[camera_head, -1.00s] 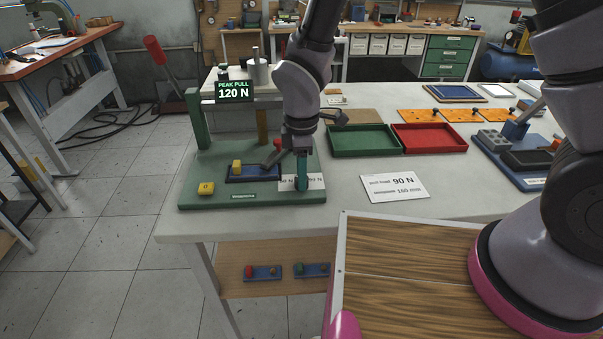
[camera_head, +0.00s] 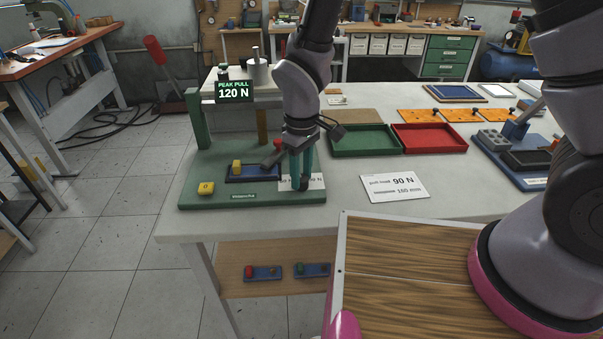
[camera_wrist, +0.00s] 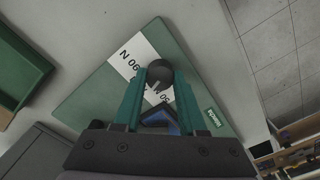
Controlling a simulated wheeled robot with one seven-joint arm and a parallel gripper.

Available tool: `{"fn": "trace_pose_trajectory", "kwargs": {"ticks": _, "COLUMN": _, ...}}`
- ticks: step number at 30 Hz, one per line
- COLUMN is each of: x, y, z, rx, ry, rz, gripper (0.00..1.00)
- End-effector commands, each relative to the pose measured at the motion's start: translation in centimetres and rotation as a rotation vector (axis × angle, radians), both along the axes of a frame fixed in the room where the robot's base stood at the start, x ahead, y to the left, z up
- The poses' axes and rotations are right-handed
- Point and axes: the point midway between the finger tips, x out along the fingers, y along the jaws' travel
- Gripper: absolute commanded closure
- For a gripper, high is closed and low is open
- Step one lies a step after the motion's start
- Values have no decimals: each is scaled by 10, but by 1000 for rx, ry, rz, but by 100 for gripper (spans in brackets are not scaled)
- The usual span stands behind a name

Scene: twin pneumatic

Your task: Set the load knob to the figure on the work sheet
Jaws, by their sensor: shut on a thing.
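The work sheet (camera_head: 394,187) lies on the bench and reads 90 N and what looks like 160 mm. The green test stand (camera_head: 230,199) carries a display (camera_head: 233,91) reading PEAK PULL 120 N. The dark round load knob (camera_wrist: 159,73) shows between my fingertips in the wrist view, over a white scale label (camera_wrist: 137,55) with 90 N marks. My gripper (camera_head: 301,186) points down at the stand's front right and is shut on the knob; it also shows in the wrist view (camera_wrist: 158,78). In the head view the fingers hide the knob and part of the label.
A yellow button (camera_head: 206,188) marked 0 is at the stand's front left. A blue fixture (camera_head: 252,172) with a yellow block sits beside my gripper. A green tray (camera_head: 364,141) and a red tray (camera_head: 430,138) stand to the right. Bench around the sheet is clear.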

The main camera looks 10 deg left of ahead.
Motion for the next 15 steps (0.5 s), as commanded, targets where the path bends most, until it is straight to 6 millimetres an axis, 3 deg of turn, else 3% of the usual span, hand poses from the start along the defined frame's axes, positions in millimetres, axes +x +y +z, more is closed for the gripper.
{"fn": "trace_pose_trajectory", "kwargs": {"ticks": 15, "x": 0, "y": 0, "z": 0, "rx": 1, "ry": -1, "rz": -489, "gripper": 100}}
